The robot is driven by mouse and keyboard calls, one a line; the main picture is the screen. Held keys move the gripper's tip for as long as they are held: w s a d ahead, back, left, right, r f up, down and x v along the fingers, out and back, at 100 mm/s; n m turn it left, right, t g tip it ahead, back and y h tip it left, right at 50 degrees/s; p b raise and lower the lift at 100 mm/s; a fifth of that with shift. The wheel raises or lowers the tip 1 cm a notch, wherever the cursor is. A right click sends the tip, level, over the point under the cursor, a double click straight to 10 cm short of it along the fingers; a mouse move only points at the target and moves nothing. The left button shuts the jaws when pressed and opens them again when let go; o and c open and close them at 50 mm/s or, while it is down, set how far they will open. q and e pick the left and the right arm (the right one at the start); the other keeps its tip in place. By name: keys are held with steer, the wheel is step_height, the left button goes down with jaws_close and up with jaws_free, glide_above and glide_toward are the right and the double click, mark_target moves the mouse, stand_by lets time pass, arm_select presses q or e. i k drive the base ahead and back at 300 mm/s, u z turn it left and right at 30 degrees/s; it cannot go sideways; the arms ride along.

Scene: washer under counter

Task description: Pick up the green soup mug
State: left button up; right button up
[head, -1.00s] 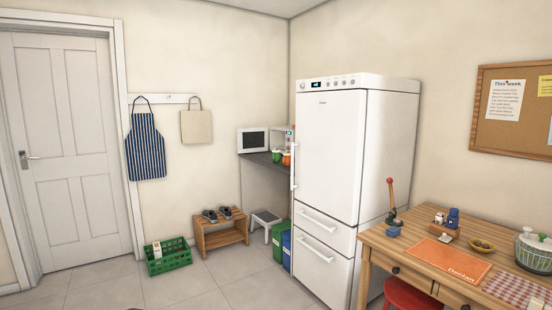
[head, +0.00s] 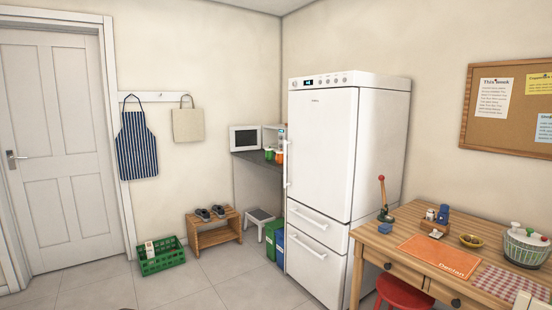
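A small green mug (head: 269,154) stands on the dark counter (head: 262,161) in the far corner, left of the fridge. An orange mug (head: 280,157) stands just right of it, close to the fridge's edge. The green mug is small in the head view, and I cannot make out its handle. Neither of my grippers can be made out; a pale piece, perhaps part of my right arm, shows at the bottom right edge. The mugs are far from me across the room.
A white fridge (head: 322,160) stands between the counter and a wooden table (head: 400,250) at right, with a red stool (head: 403,293). A green crate (head: 162,258), shoe bench (head: 214,236), step stool (head: 259,217) and bins (head: 274,243) stand on the floor.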

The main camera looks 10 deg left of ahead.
mark_target(268, 152)
steer(key=u, duration=0.85)
steer(key=i, duration=2.3)
steer(key=u, duration=0.3)
steer(key=i, duration=2)
steer(key=z, duration=1.2)
steer(key=i, duration=0.95)
steer(key=z, duration=1.7)
steer(key=k, duration=0.65)
steer(key=u, duration=0.6)
